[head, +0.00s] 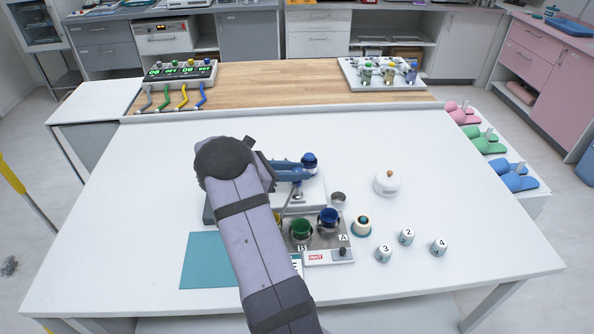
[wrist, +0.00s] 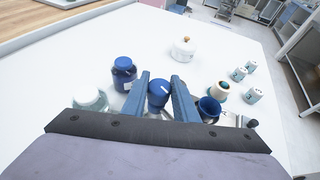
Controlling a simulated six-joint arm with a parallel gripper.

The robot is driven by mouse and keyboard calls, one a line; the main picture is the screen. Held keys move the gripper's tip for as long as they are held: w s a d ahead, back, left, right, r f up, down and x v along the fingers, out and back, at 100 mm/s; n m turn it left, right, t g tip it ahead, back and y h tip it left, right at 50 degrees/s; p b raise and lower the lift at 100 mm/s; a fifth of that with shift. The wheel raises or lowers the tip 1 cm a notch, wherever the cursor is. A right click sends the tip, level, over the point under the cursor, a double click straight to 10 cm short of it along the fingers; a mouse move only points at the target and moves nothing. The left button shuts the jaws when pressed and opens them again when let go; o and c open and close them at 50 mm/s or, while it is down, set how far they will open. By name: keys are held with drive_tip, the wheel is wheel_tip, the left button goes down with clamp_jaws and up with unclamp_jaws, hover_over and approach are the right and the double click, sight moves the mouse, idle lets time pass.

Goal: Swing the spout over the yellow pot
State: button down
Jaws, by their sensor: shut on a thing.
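My gripper (head: 300,170) has blue fingers, over the back of a white and metal station (head: 326,256) with a red label. In the wrist view the fingers are shut on a blue-topped piece (wrist: 158,93); I cannot tell whether it is part of the spout. A thin metal rod, perhaps the spout, shows beside my arm in the head view (head: 288,203), partly hidden. A green pot (head: 300,230) marked B and a blue pot (head: 328,217) marked A sit on the station.
A blue jar (head: 309,161) stands close beside the fingers. A white lidded pot (head: 387,184), a teal-ringed jar (head: 362,226) and several numbered white cylinders (head: 406,237) stand to the right. A teal mat (head: 207,262) lies left. The table's far right is clear.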

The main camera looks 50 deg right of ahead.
drive_tip(key=shift+m+g+y+b, duration=0.4)
drive_tip(key=shift+m+g+y, duration=0.4)
drive_tip(key=shift+m+g, duration=0.7)
drive_tip(key=shift+g, duration=0.3)
drive_tip(key=c, duration=1.4)
unclamp_jaws()
drive_tip(key=shift+y, duration=0.3)
drive_tip(key=b+v, duration=0.2)
drive_tip(key=v, duration=0.5)
drive_tip(key=shift+a, duration=0.15)
drive_tip(key=shift+r, duration=0.1)
